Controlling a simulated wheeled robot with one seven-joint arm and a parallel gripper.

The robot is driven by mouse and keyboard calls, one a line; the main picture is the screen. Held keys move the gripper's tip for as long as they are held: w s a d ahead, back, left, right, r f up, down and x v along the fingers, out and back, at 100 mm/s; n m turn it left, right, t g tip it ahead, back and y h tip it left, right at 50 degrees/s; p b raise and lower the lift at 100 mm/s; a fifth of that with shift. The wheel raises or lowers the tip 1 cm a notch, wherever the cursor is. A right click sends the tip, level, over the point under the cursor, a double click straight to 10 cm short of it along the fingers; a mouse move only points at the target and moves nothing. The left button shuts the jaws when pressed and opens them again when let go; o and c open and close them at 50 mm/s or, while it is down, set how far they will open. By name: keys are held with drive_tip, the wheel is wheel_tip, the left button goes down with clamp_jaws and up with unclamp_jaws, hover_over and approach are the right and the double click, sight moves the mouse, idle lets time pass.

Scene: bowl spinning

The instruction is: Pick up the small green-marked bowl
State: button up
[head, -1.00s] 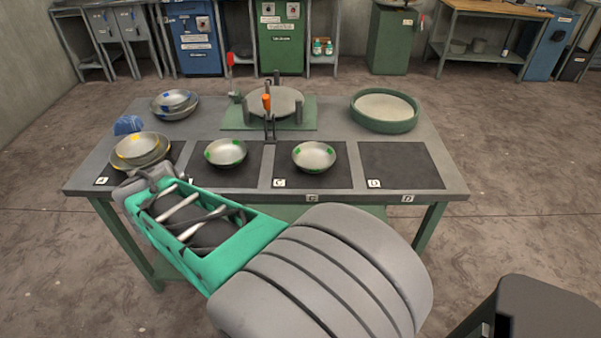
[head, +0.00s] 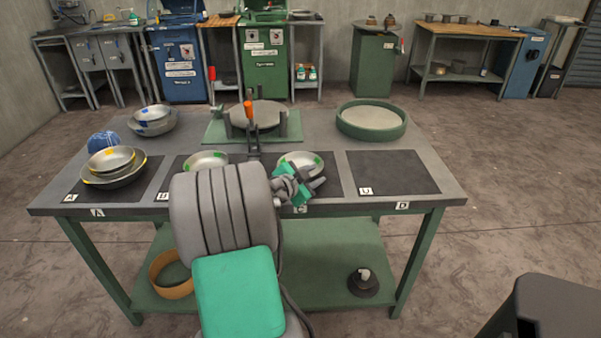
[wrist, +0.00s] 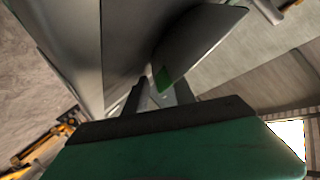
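Two shallow metal bowls with green marks stand on dark mats on the table. One bowl (head: 304,158) is on the mat marked C, the other bowl (head: 205,159) on the mat to its left. They look close in size. My gripper (head: 300,184) is at the near side of the bowl on mat C and covers its front part. In the wrist view, a bowl's curved wall with a green mark (wrist: 205,42) is just beyond the fingers. The fingers (wrist: 160,92) stand apart, near the rim. Contact cannot be told.
Stacked yellow-marked bowls (head: 112,160) are at the left, blue-marked bowls (head: 152,122) behind them. A round turntable (head: 257,114) with an orange-handled clamp and a green-rimmed round tray (head: 372,120) are at the back. The right mat (head: 395,172) is empty.

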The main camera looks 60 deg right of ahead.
drive_tip(key=shift+c, duration=0.4)
drive_tip(key=shift+a, duration=0.1)
clamp_jaws()
